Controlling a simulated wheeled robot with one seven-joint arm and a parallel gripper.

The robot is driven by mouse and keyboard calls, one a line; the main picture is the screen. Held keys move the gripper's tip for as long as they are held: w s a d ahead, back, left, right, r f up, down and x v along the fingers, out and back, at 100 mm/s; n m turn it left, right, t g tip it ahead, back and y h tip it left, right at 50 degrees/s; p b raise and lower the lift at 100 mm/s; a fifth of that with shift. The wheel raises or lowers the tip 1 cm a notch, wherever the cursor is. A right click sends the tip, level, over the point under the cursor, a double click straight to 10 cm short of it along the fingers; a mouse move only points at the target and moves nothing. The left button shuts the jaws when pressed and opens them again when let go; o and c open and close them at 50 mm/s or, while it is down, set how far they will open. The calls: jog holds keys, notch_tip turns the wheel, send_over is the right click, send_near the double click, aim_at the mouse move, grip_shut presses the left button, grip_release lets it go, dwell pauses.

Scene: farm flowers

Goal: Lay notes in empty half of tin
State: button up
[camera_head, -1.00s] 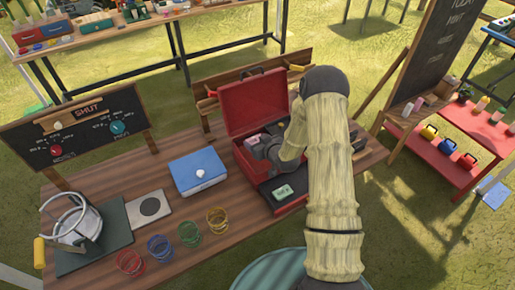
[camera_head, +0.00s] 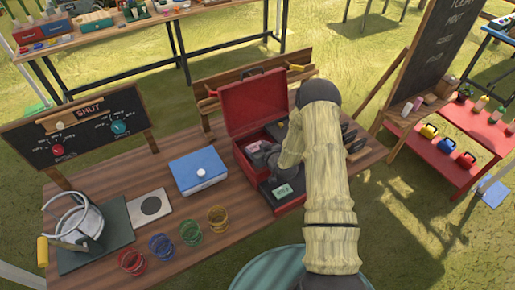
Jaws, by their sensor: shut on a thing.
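The red tin (camera_head: 256,101) stands open on the wooden table, its lid raised at the back. A pinkish bundle (camera_head: 258,148) lies in its back left part. A pale green and white bundle of notes (camera_head: 283,190) is at the tin's front dark section. My gripper (camera_head: 279,182) reaches down over the tin and appears shut on the green notes. Its fingertips are small and dark, so the exact grip is unclear. My arm hides the tin's right side.
A blue box (camera_head: 198,171) with a white knob stands left of the tin. Several coloured wire rings (camera_head: 189,232) line the front edge. A pot-like metal holder (camera_head: 75,220) is at far left. A chalkboard sign (camera_head: 75,125) stands behind.

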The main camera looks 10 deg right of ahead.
jog(key=shift+f+b, duration=0.3)
jog(key=shift+b, duration=0.05)
jog(key=shift+s+f, duration=0.1)
jog(key=shift+s+f+b, duration=0.25)
jog(key=shift+f+b, duration=0.05)
jog(key=shift+b, duration=0.05)
jog(key=o, duration=1)
jog(key=shift+f, duration=0.1)
jog(key=shift+w+r+p, duration=0.15)
jog(key=shift+r+p, duration=0.55)
jog(key=shift+p, duration=0.2)
jog(key=b+v, duration=0.3)
jog(key=v, duration=0.9)
jog(key=shift+w+r, duration=0.15)
